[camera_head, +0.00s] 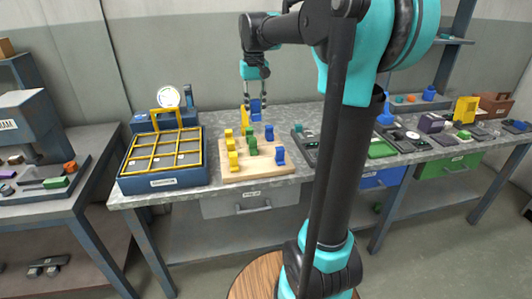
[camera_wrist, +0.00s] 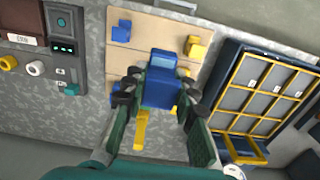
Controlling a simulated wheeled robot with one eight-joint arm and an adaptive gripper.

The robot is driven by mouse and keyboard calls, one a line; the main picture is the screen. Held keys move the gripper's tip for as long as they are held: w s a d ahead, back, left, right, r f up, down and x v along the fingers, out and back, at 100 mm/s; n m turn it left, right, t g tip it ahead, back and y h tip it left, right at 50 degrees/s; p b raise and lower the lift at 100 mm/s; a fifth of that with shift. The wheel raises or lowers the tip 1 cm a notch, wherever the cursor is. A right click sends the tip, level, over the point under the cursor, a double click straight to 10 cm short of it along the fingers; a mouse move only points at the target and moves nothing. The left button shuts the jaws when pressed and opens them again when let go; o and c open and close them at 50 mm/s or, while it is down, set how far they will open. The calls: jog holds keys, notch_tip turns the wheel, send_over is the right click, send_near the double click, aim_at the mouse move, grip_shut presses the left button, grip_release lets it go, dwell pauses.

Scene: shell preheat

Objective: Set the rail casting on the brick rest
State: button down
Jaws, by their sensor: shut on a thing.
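My gripper (camera_head: 255,94) is shut on a blue blocky piece (camera_wrist: 162,82), which may be the rail casting. It also shows under the fingers in the head view (camera_head: 256,109), and it seems to be held above the back of the bench. A pale tan slab with seams (camera_head: 232,178), perhaps the brick rest, lies on the bench nearer the robot. Several yellow, green and blue pieces stand on it. The wrist view shows part of this slab (camera_wrist: 150,25) beyond the held piece. A yellow bar (camera_wrist: 140,130) shows near the held piece; I cannot tell whether they touch.
A dark blue box with a yellow grid frame (camera_head: 163,180) stands left of the slab and also shows in the wrist view (camera_wrist: 228,75). A dark control panel (camera_wrist: 40,45) sits across from it in the wrist view. The bench (camera_head: 212,118) is partly clear behind the slab.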

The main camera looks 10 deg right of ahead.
notch_tip(320, 180, down, 20)
jog(key=shift+d+r, duration=0.1)
jog(key=shift+d, duration=0.05)
dwell(0.4)
jog(key=c, duration=1.2)
grip_release()
notch_tip(320, 180, up, 12)
jog(key=s+d+f+t, duration=0.2)
jog(key=s+f, duration=0.6)
jog(key=s, duration=0.3)
jog(key=s+d+f+t, duration=0.2)
jog(key=s+f, duration=0.7)
jog(key=s, duration=0.2)
